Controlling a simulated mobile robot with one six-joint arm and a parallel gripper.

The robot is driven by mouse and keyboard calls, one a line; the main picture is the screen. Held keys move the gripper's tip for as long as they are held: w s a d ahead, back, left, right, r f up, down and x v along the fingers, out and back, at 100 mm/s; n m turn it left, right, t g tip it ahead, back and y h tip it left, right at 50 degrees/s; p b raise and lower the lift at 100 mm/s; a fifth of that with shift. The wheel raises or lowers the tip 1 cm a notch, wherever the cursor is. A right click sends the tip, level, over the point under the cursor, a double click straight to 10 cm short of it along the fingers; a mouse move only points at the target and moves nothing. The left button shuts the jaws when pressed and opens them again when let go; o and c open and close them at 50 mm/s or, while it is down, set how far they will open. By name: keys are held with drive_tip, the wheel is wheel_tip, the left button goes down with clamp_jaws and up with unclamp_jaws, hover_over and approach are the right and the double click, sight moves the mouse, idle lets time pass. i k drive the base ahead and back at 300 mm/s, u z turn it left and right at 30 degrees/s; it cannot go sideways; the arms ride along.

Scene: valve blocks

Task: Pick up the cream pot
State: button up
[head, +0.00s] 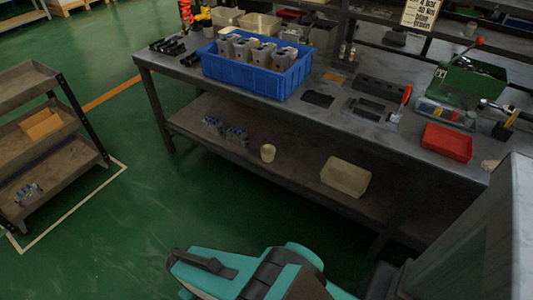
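Teal and dark parts of my arm show at the bottom of the head view, well in front of the bench and apart from the pot. I cannot make out any gripper fingers.
The benchtop above holds a blue crate (240,78) of grey blocks and a red tray (447,143). A shelved cart (45,135) stands left. The green floor between is clear.

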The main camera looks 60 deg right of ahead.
sight(268, 151)
drive_tip(key=i, duration=1)
